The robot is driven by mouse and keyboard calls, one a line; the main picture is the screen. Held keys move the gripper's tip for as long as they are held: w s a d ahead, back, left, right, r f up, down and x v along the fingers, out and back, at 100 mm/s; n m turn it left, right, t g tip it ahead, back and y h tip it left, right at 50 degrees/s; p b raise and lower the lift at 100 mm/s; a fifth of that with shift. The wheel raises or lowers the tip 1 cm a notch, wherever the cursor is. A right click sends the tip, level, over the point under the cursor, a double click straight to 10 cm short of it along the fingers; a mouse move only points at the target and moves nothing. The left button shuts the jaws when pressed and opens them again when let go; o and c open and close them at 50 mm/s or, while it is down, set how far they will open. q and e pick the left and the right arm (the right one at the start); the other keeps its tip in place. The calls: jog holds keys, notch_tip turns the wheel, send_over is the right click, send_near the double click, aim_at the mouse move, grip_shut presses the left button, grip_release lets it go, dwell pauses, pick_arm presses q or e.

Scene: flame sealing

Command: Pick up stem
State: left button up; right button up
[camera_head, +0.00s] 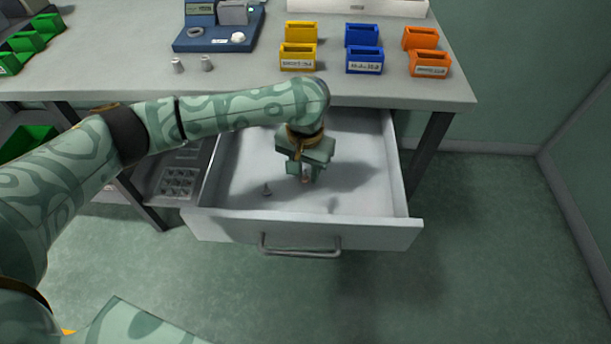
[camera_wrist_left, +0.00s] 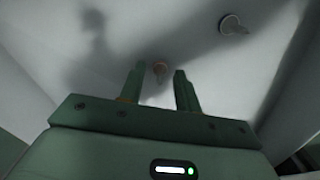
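My left gripper (camera_head: 304,172) reaches down into the open drawer (camera_head: 366,229). In the head view this piece (camera_head: 306,176) is mostly hidden by the gripper. My right gripper is out of view.
Above is the bench top (camera_head: 130,75) with yellow bins (camera_head: 298,58), blue bins (camera_head: 364,60), orange bins (camera_head: 430,64), a blue device (camera_head: 215,40) and two small grey pieces (camera_head: 207,63). The drawer's right part is clear.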

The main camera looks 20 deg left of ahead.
pick_arm(q)
grip_shut()
